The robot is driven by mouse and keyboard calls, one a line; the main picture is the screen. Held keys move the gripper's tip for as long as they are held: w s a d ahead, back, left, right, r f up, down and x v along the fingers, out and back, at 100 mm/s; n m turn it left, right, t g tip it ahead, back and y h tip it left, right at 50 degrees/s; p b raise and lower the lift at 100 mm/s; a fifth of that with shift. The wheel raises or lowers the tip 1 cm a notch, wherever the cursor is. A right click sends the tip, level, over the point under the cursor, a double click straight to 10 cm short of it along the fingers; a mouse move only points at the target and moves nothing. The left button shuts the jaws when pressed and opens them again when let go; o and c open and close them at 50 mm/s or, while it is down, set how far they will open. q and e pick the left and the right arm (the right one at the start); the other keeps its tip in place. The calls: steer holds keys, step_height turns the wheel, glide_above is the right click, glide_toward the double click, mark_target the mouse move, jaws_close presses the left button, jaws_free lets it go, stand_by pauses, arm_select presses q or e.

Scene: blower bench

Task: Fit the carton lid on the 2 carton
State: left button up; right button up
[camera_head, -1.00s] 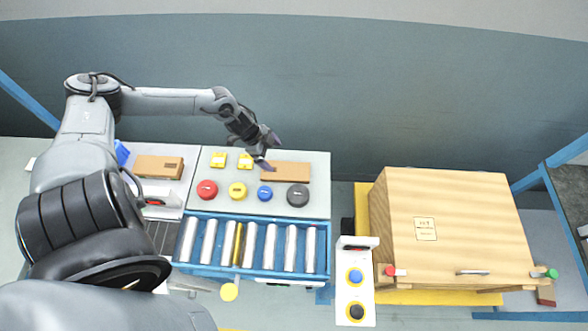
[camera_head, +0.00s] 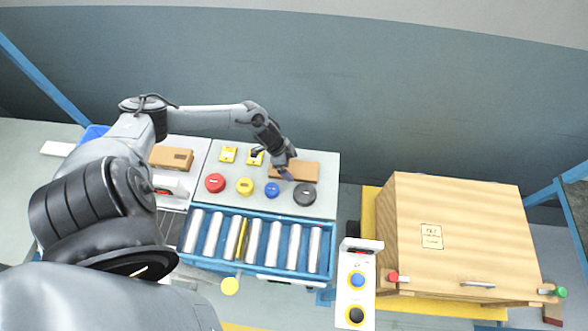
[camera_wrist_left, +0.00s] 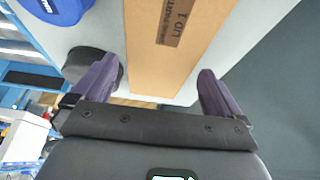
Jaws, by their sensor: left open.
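A long flat brown lid (camera_head: 306,172) lies on the grey bench behind the row of coloured buttons. In the left wrist view the lid (camera_wrist_left: 180,50) carries a dark label that reads "LID 1". My left gripper (camera_head: 272,165) is at the lid's left part. Its two purple fingers (camera_wrist_left: 156,70) are open, one to each side of the lid, with gaps between fingers and lid. I cannot tell whether the fingertips are beside the lid or above it. A brown carton (camera_head: 171,158) with a dark label stands on the left part of the bench. My right gripper is not in view.
Red (camera_head: 215,183), yellow (camera_head: 245,187), blue (camera_head: 272,190) and black (camera_head: 304,195) round pieces line the bench in front of the lid. A blue-framed roller conveyor (camera_head: 256,244) lies nearer. A large wooden crate (camera_head: 465,230) stands at right.

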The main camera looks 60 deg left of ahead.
arm_select(q)
steer(key=shift+x, duration=1.1)
steer(key=shift+c, duration=0.5)
steer(key=c, duration=0.8)
steer(key=shift+r, duration=0.15)
